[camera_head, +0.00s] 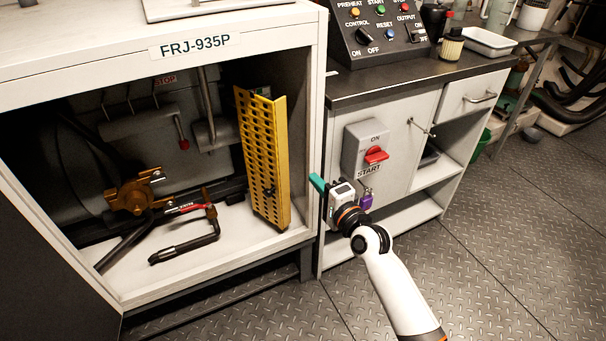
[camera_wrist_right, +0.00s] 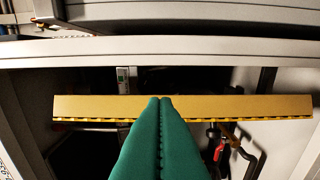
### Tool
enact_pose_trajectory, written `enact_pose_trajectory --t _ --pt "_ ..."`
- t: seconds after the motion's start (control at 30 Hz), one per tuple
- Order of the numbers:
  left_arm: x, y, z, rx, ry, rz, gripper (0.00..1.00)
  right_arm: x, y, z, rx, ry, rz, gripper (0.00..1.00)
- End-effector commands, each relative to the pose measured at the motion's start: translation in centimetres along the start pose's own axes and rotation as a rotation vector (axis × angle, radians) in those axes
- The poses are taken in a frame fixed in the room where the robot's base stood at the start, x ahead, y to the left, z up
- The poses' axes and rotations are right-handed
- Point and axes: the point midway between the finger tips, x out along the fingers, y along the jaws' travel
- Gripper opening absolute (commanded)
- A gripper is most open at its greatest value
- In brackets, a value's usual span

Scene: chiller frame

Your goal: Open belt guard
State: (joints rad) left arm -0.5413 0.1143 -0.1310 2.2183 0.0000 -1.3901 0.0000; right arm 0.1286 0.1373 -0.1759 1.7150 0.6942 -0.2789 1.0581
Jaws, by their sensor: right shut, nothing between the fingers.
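The belt guard (camera_head: 262,150) is a yellow perforated panel with a dark knob low on its face. It stands upright, slightly tilted, inside the right part of the open cabinet. In the right wrist view its yellow edge (camera_wrist_right: 235,106) runs across the picture behind my fingertips. My right gripper (camera_head: 317,182) is just outside the cabinet's right post, to the right of the guard. Its green fingers (camera_wrist_right: 160,100) are shut and empty. The fingertips overlap the guard in the wrist view; I cannot tell whether they touch it. My left gripper is not in view.
The white cabinet (camera_head: 312,130) frames the opening. The floor at right is clear.

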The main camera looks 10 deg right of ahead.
Motion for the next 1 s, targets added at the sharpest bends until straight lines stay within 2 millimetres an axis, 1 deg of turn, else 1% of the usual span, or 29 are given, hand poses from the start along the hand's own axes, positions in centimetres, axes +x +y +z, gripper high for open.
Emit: enact_pose_trajectory --t 0.17,0.3,0.43,0.47,0.53,0.7,1.0 --pt "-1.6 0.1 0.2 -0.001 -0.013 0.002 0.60 2.5 0.0 0.0 0.001 0.001 0.001 0.00" --pt "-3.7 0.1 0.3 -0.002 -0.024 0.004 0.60 5.2 -0.1 0.0 0.000 0.000 0.000 0.00" --pt "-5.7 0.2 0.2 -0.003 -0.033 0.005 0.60 7.2 -0.1 -0.1 -0.001 0.001 -0.001 0.00" --pt "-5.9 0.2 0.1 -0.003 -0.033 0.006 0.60 7.6 -0.2 -0.1 -0.001 0.001 -0.001 0.00" --pt "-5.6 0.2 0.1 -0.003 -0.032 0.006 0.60 8.5 -0.2 0.0 -0.002 0.000 -0.002 0.00" --pt "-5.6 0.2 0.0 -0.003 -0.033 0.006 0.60 9.6 -0.1 0.0 -0.002 0.000 -0.002 0.00" --pt "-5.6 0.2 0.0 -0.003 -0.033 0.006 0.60 9.7 -0.1 0.0 -0.002 0.000 -0.003 0.00"
